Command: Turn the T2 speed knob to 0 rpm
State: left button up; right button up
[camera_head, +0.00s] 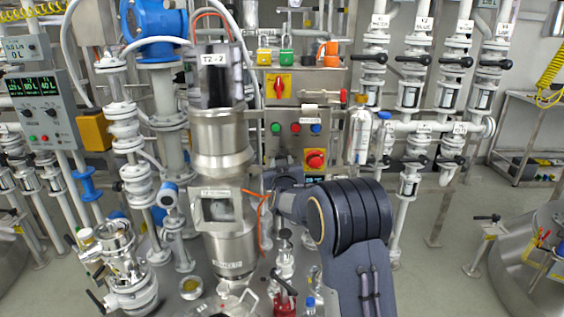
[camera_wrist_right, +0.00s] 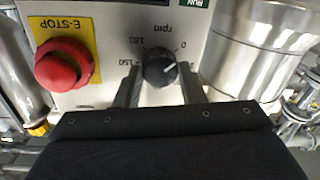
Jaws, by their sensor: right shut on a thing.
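The speed knob (camera_wrist_right: 159,67) is black and round, with a white pointer mark, on a light panel in the right wrist view. The dial around it reads 0, rpm, 180 and 150. The pointer faces right, somewhat below the printed 0; another mark there is partly hidden by a finger. My right gripper (camera_wrist_right: 160,78) has a finger on each side of the knob and is shut on it. In the head view my right arm hides the knob and the gripper. My left gripper is not in view.
A red E-STOP button (camera_wrist_right: 58,66) on a yellow plate sits left of the knob. A shiny steel vessel (camera_wrist_right: 258,50) stands close on the right. In the head view the steel control box (camera_head: 297,113) carries coloured buttons, with the T2-2 vessel (camera_head: 220,140) beside it.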

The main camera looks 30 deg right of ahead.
jog(key=shift+f, duration=0.2)
dwell(0.3)
jog(key=o, duration=1)
jog(key=shift+r, duration=0.15)
jog(key=b+v, duration=0.1)
jog(key=v, duration=0.7)
